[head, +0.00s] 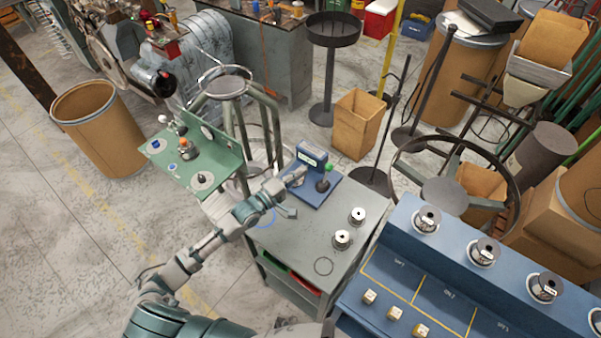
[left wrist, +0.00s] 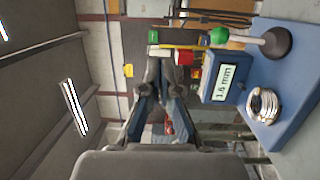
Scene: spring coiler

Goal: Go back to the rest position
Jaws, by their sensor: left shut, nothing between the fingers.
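My left gripper (head: 296,176) reaches in from the left over the grey cart and ends beside the blue device with a display. In the left wrist view its fingers (left wrist: 160,75) meet at the tips with nothing between them. The blue device (head: 312,155) stands on a blue base (head: 318,190) on the cart, close to the fingertips. In the left wrist view the device (left wrist: 222,82) reads "1.6 mm", with a coil of shiny wire (left wrist: 263,105) and a green-tipped lever (left wrist: 218,34) beside it. My right gripper is not in view.
The grey cart (head: 290,235) carries two white spools (head: 342,238). A blue bench (head: 450,285) with several spools and small labelled blocks stands at the right. A green table (head: 180,150) with knobs is at the left. Stools, bins and a cardboard drum (head: 100,125) stand behind.

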